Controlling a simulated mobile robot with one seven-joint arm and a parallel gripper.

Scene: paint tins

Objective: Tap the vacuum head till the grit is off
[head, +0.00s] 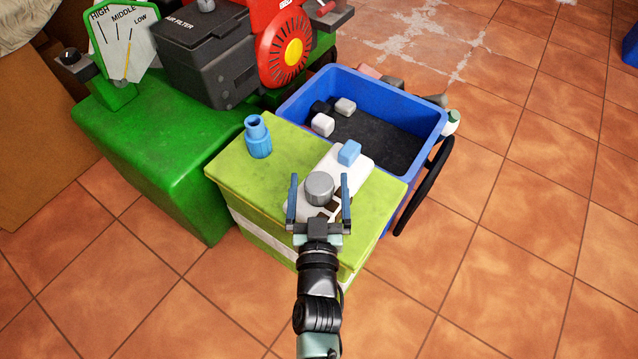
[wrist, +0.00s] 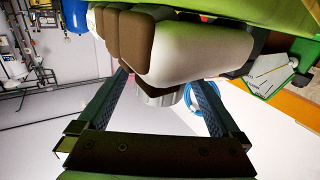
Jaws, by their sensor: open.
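A white piece with brown bands, which looks like the vacuum head (head: 347,162), lies on the yellow-green box (head: 230,170). A short grey cylinder (head: 320,183) stands up from it, and a light blue block (head: 349,152) sits at its far end. My gripper (head: 319,180) is open, with one finger on each side of the grey cylinder. In the wrist view the cylinder (wrist: 160,97) shows between the spread fingers, below the white and brown body (wrist: 200,45). I cannot tell whether a finger touches it. No grit can be made out.
A blue ribbed nozzle (head: 258,138) stands at the box's left. Behind is a blue crate (head: 427,125) with white and dark blocks inside. A green machine with a red engine (head: 285,45) stands at the left. A black hoop (head: 424,187) leans beside the crate. Tiled floor is clear at right.

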